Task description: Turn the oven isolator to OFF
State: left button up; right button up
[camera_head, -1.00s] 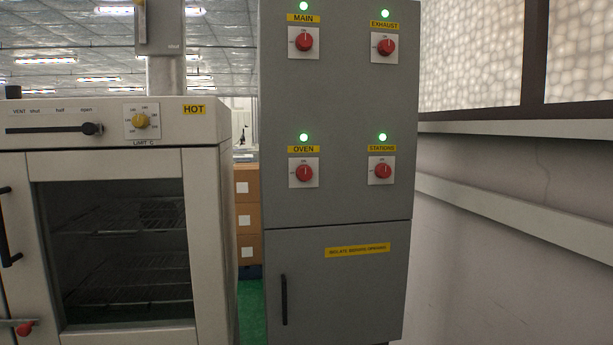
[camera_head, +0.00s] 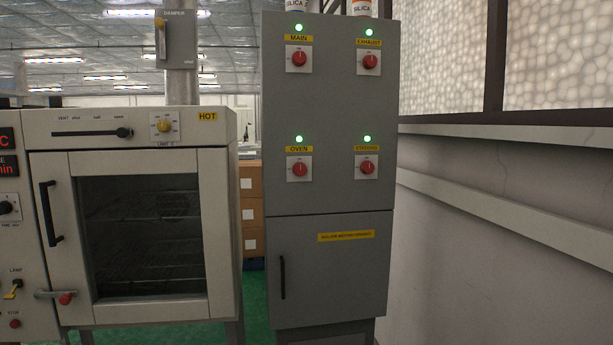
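The oven isolator (camera_head: 299,169) is a red rotary knob on a white square plate, at the lower left of the upper grey cabinet face. A yellow OVEN label (camera_head: 299,149) and a lit green lamp (camera_head: 299,139) are above it. The knob's pointer looks roughly upright; the small plate lettering is too small to read. Neither of my grippers shows in the head view.
The grey cabinet (camera_head: 330,115) also bears MAIN (camera_head: 299,59), EXHAUST (camera_head: 369,62) and STATIONS (camera_head: 367,167) knobs, all with lit green lamps. A white oven (camera_head: 215,155) marked HOT stands left. A wall (camera_head: 450,240) is at the right. Boxes (camera_head: 250,240) stand behind the gap.

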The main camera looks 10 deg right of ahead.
aim_at(300, 169)
jog(key=u, duration=0.6)
jog(key=i, duration=0.85)
jog(key=z, duration=0.65)
